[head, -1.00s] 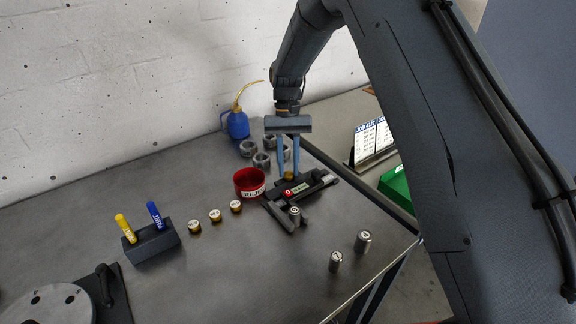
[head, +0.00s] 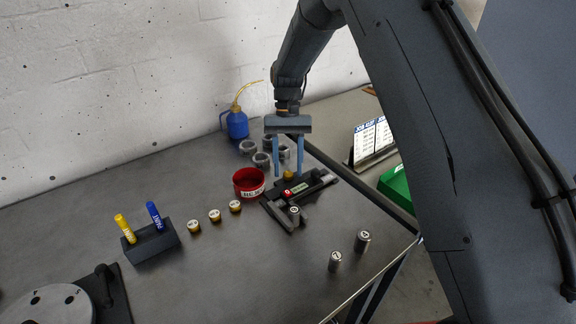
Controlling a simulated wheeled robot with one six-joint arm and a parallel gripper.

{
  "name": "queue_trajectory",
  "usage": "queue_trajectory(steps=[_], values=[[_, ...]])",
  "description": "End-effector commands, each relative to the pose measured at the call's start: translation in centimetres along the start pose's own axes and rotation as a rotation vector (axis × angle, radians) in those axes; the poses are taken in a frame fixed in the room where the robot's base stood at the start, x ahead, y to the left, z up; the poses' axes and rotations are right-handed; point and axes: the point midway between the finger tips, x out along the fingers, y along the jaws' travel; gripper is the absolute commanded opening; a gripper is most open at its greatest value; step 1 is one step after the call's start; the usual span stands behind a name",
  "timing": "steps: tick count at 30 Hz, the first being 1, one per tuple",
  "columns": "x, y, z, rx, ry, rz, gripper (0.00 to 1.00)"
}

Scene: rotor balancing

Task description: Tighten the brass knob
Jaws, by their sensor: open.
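The brass knob (head: 289,174) stands on the dark fixture (head: 318,184) at the right part of the bench. My gripper (head: 287,175) is open and points down, with one blue finger on each side of the knob in this view. I cannot tell whether a finger touches it. The fixture also carries a small red part, a green display and a metal cylinder (head: 294,212) at its front arm.
A red bin (head: 249,183) stands just left of the fixture, with metal rings (head: 262,160) and a blue oil can (head: 237,124) behind. Brass-coloured weights (head: 215,215), a marker block (head: 151,243) and a round plate (head: 48,306) lie left. Two cylinders (head: 335,261) stand near the front edge.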

Motion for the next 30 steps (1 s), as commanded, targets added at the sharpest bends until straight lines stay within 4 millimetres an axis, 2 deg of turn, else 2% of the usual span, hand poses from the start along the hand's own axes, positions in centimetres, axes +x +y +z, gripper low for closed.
queue_trajectory(steps=[5, 12, 18, 30], values=[[-1.1, 0.0, -0.1, 0.0, 0.001, 0.0, 0.42], [-5.0, 0.0, -0.2, 0.0, 0.003, -0.001, 0.42], [-7.2, 0.0, -0.1, 0.001, 0.001, 0.0, 0.42], [-7.8, 0.0, 0.0, 0.0, 0.0, 0.0, 0.42]])
